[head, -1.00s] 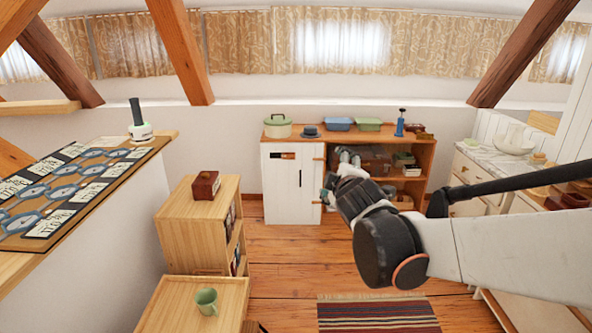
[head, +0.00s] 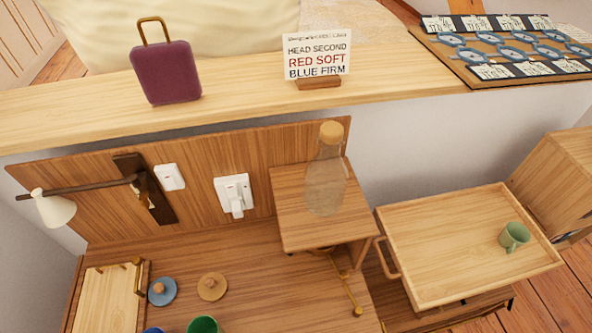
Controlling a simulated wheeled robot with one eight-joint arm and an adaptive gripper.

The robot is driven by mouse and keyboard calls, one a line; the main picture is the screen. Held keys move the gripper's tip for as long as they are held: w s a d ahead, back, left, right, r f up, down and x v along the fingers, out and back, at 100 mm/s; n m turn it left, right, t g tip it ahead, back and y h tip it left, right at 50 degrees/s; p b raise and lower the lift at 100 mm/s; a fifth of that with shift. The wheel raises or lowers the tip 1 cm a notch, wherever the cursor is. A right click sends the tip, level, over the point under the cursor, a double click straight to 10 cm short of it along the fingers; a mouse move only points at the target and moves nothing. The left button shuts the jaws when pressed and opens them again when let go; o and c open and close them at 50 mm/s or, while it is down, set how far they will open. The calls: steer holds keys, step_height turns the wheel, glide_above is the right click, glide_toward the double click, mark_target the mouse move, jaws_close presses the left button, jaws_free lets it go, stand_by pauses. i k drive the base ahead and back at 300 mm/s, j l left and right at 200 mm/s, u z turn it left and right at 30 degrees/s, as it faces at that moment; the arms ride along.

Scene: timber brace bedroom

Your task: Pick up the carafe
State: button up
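A clear glass carafe (head: 325,180) with a cork-coloured stopper stands upright on a small raised wooden shelf (head: 290,205) in the middle of the head view. Its stopper reaches up over the wooden back panel. Nothing touches its sides. My gripper is not in the head view now, so its state and its distance from the carafe are hidden.
A wooden ledge (head: 60,120) behind holds a purple case (head: 166,73) and a sign (head: 317,56). A tray-topped cart (head: 450,245) with a green mug (head: 514,237) stands right. A wall lamp (head: 55,207), a green cup (head: 204,325) and round lids (head: 212,286) are left.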

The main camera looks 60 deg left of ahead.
mark_target(327, 176)
steer(key=u, duration=0.5)
steer(key=k+j+u, duration=0.1)
steer(key=u, duration=0.35)
steer(key=j+u, duration=0.1)
steer(key=u, duration=0.4)
steer(key=j+u, duration=0.1)
steer(key=u, duration=0.4)
steer(key=k, duration=0.05)
